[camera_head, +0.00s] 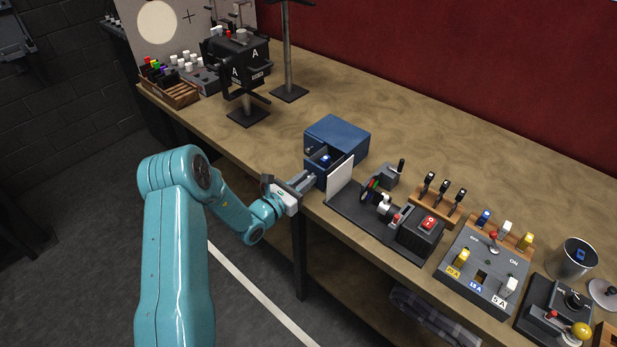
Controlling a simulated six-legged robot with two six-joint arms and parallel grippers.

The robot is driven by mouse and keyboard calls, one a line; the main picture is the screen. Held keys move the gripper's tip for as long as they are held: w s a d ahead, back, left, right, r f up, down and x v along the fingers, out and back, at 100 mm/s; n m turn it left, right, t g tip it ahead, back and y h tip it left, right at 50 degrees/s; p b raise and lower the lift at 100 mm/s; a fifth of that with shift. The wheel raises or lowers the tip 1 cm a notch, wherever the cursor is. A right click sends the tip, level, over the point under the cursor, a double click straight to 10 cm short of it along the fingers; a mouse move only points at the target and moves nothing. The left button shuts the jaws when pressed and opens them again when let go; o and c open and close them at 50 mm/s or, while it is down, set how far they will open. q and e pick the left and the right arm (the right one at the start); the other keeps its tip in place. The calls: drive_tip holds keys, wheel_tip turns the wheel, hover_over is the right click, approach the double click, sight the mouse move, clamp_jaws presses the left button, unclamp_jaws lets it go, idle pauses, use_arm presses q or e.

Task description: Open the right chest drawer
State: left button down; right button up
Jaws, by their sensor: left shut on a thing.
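A blue chest (337,134) stands near the front edge of the bench, left of the middle. A drawer (316,171) juts out of its front toward my left arm, and a small blue item (325,159) shows inside it. My left gripper (304,183) is at the front of this drawer, shut on what looks like its handle. The jaws hide the handle itself. My right gripper is out of view.
A white upright panel (341,179) stands just right of the drawer, beside a dark base with levers (376,212). Switch boxes (482,268) fill the right of the bench (420,135). A black stand (240,65) and wooden rack (172,91) are at the left.

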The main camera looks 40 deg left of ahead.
use_arm(q)
drive_tip(key=c, duration=1.1)
unclamp_jaws()
drive_tip(key=s+b, duration=0.1)
drive_tip(key=s, duration=0.4)
drive_tip(key=s+a+b, duration=0.1)
drive_tip(key=s, duration=0.5)
drive_tip(key=s+b, duration=0.1)
drive_tip(key=s, duration=0.4)
drive_tip(key=shift+s+a+b, duration=0.15)
drive_tip(key=shift+b, duration=0.15)
